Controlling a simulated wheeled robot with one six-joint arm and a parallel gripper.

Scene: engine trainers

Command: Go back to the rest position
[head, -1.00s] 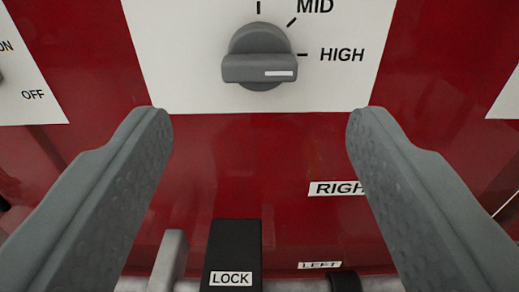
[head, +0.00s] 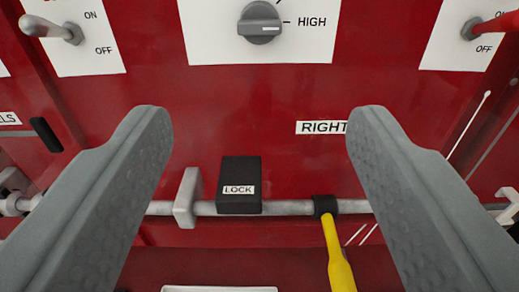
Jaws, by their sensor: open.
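My gripper (head: 260,125) is open and empty, its two grey fingers wide apart in front of a red panel (head: 240,110). A grey rotary knob (head: 260,24) sits above and between the fingers, its white mark pointing to HIGH. Nothing touches the fingertips that I can see.
Below are a metal rail (head: 290,207), a black LOCK block (head: 239,178), a grey bracket (head: 188,198) and a yellow handle (head: 339,262). A toggle switch (head: 50,28) is at upper left and a red-handled switch (head: 490,26) at upper right. The RIGHT label (head: 320,128) is partly hidden.

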